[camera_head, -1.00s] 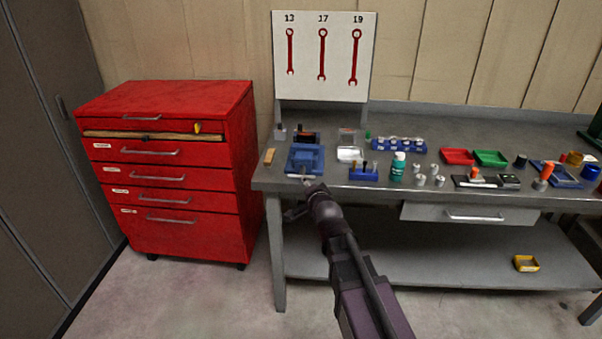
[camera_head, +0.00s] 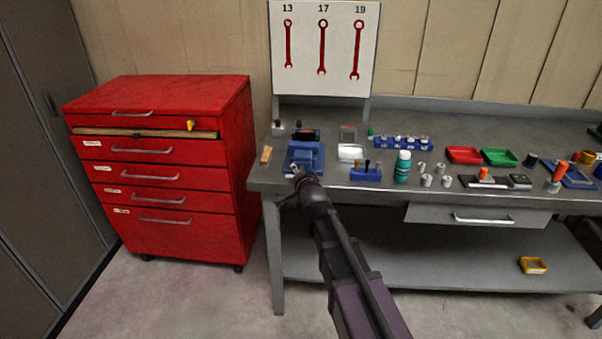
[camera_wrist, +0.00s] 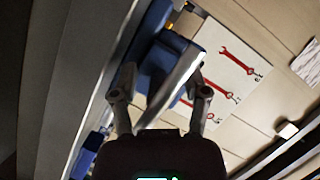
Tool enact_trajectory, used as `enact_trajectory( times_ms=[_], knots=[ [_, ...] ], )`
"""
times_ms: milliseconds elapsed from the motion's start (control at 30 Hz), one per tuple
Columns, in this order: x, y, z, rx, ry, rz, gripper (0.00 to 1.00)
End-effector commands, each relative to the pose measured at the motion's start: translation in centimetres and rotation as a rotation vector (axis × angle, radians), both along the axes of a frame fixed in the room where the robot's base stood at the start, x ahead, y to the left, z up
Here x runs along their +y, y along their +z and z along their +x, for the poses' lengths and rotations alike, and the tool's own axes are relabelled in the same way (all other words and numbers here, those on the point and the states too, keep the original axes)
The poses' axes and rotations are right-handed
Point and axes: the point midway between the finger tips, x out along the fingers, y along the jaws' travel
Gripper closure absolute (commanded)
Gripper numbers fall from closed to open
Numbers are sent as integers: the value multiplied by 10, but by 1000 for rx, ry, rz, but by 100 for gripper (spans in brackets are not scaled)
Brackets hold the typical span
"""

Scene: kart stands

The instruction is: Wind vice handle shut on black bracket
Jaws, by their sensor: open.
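The blue vice (camera_head: 304,158) sits at the left front of the bench. It also shows close up in the wrist view (camera_wrist: 158,68). My gripper (camera_head: 290,187) is at the bench's front edge, just in front of the vice. In the wrist view my gripper (camera_wrist: 162,90) has its two fingers apart, with a pale grey bar (camera_wrist: 172,88), likely the vice handle, crossing the space between them. I cannot tell whether the fingers touch the bar. The black bracket cannot be made out for sure; the vice jaws are too small to read.
A wooden block (camera_head: 266,155) lies left of the vice. A blue holder (camera_head: 366,173) and a green bottle (camera_head: 402,168) stand to its right. A dark item (camera_head: 305,135) is behind it. The red drawer cabinet (camera_head: 165,170) stands left of the bench (camera_head: 420,193).

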Motion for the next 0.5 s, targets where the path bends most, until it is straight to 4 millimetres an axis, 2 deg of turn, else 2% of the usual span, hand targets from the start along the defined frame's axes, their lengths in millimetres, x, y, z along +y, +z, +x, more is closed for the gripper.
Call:
enact_trajectory(
  times_ms=[167, 200, 367, 400, 500],
  knots=[
    [-3, 0, 1, 1, -3, 0, 41],
    [-3, 0, 1, 0, -4, 0, 46],
    [-4, 0, 1, 0, -5, 0, 94],
    [-4, 0, 1, 0, -5, 1, 100],
    [-5, 0, 1, 0, -5, 1, 100]
  ],
)
